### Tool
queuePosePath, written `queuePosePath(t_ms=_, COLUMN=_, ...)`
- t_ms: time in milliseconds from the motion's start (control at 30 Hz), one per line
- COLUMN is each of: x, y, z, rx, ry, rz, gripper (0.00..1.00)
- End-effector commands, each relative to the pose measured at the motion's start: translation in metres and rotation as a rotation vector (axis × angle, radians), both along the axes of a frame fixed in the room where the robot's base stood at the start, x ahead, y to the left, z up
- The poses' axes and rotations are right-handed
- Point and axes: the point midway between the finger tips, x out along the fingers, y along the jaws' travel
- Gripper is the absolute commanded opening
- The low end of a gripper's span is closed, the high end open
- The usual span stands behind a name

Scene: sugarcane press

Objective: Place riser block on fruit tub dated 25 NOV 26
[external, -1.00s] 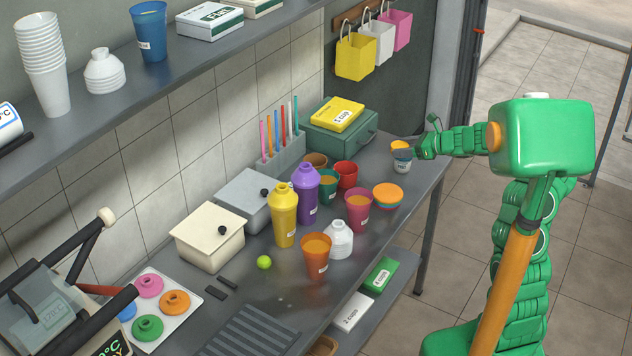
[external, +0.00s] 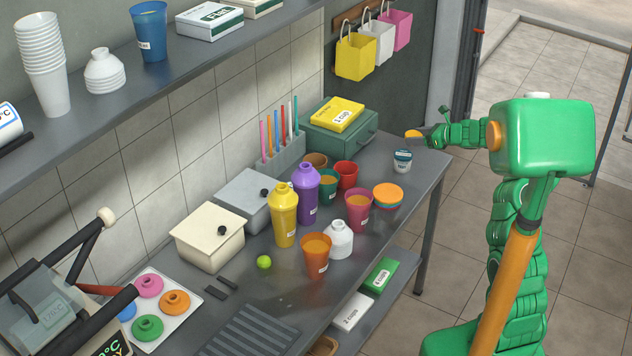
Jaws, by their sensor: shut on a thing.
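My gripper (external: 425,138) is at the far right end of the counter, shut on a small orange-yellow piece (external: 413,134), which I take to be the riser block. The piece is up and slightly right of a small white tub with a dark teal top (external: 402,161) and looks apart from it. The tub stands upright on the counter near its right edge. It has a label, but the date is too small to read, so I cannot tell whether it says 25 NOV 26. The fingertips are too small to make out clearly.
A green box (external: 345,138) with a yellow "1 cup" box on it stands left of the tub. The counter around the tub is clear. Bags (external: 375,42) hang on the wall behind.

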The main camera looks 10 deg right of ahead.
Motion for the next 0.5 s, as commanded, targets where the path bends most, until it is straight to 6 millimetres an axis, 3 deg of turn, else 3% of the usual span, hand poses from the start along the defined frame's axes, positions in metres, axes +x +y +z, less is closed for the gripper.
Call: queuePosePath(t_ms=500, x=0.046, y=0.0, z=-0.035, rx=0.0, ry=0.002, rz=0.001, gripper=0.32)
